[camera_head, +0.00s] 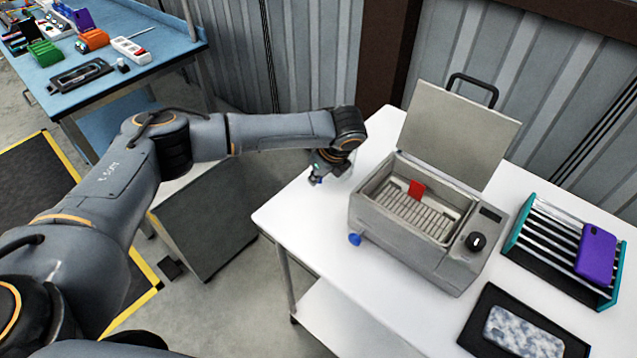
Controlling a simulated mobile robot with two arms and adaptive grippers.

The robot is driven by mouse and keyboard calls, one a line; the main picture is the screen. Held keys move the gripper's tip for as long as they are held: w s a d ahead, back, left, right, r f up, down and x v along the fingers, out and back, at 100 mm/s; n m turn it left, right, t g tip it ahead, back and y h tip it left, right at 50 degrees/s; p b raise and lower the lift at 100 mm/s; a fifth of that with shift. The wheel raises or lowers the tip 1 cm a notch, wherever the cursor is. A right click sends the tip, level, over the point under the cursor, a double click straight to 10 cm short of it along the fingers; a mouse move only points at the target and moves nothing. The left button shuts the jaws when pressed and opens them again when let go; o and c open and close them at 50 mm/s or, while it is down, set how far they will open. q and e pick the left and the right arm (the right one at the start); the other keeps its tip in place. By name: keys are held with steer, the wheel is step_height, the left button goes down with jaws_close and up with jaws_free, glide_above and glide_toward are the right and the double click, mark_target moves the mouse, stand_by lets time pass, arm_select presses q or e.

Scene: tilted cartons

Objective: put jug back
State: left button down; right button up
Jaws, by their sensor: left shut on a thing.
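My left gripper (322,172) is over the far left part of the white table, left of the grey metal bath. My right gripper is not in view.
Right are a teal rack (516,230) with a purple phone (596,253) and a black mat (478,318) with a patterned phone (523,332). The table's front left is clear.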

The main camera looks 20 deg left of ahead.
arm_select(q)
steer(key=shift+f, duration=1.75)
steer(key=shift+f, duration=0.1)
steer(key=c, duration=1.5)
jaws_free()
steer(key=shift+o, duration=0.2)
steer(key=b+v, duration=0.1)
steer(key=v, duration=1.1)
steer(key=shift+b, duration=0.35)
